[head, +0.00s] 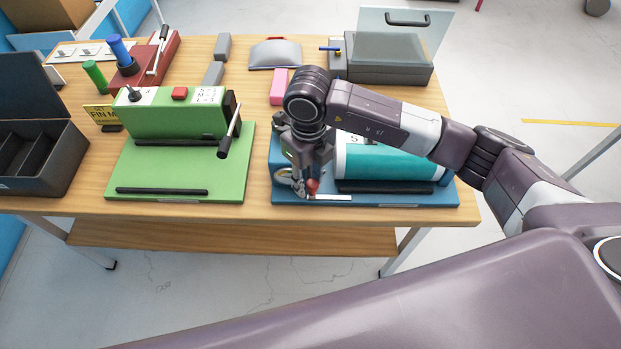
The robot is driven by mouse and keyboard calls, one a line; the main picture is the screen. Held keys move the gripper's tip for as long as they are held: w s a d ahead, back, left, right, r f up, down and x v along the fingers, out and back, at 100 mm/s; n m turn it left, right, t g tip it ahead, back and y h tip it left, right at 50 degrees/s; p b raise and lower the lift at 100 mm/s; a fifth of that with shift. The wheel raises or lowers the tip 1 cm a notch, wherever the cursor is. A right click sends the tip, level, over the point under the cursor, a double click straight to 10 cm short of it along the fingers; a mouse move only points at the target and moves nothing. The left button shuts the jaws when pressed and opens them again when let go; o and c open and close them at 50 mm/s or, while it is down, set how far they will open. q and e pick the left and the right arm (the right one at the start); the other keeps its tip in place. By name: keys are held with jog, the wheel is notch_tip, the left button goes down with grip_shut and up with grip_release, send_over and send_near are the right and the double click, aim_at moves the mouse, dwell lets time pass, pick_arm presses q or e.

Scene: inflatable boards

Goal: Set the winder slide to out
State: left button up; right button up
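A blue-based machine with a teal drum (385,160) stands at the front right of the table; I take it to be the winder. A red knob (312,186) sits at its front left, beside a pale strip (332,197) that looks like the slide's track. The slide's setting cannot be read. My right gripper (303,184) points down at the knob, its fingers close around or beside it. Whether they grip it is unclear. My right arm hides part of the drum and its label. My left gripper is not in view.
A green machine (170,120) with a crank handle (230,132) stands to the left. A dark open box (35,160) is at the far left. A grey case with a clear lid (390,58) and a pink block (278,87) are behind. Bare wood (258,200) separates the two machines.

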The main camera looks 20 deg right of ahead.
jog(key=shift+d, duration=0.2)
notch_tip(320, 180, up, 12)
dwell(0.7)
dwell(0.3)
